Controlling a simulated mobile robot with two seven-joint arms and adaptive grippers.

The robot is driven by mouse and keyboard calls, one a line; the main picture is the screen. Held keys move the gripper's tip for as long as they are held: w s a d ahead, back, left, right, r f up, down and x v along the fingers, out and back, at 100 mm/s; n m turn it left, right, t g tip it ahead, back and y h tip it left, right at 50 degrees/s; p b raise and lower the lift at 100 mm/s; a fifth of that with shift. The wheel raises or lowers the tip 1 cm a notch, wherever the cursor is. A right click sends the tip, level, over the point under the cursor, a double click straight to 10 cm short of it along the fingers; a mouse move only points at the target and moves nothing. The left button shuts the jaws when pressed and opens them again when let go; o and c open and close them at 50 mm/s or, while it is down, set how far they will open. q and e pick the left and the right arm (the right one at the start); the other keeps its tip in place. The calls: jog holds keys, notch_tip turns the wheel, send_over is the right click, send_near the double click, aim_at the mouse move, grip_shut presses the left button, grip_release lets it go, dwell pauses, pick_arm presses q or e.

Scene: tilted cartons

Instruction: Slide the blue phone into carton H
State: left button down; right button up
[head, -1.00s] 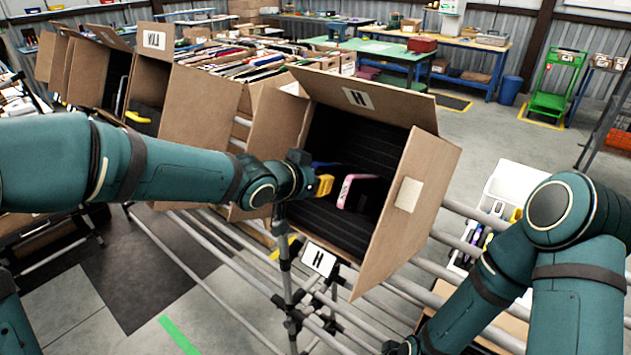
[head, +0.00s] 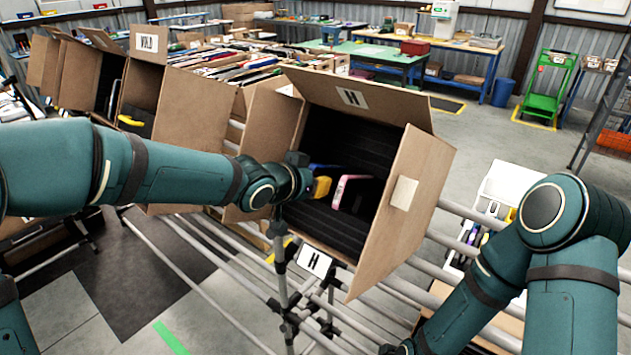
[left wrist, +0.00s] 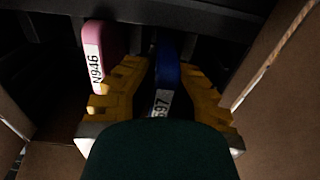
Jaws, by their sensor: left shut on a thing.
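My right gripper is out of view below the frame.
More open cartons (head: 190,105) stand in a row to the left. The side flaps of carton H (head: 262,140) spread outward close to my left arm. A white tray (head: 505,185) with small items lies to the right.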

pick_arm(q)
jog(key=shift+b+x, duration=0.45)
jog(key=shift+x, duration=0.35)
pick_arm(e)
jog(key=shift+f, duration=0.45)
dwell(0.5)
pick_arm(q)
jog(key=shift+r, duration=0.1)
dwell(0.4)
jog(key=c, duration=1.1)
grip_release()
jog(key=shift+o, duration=0.2)
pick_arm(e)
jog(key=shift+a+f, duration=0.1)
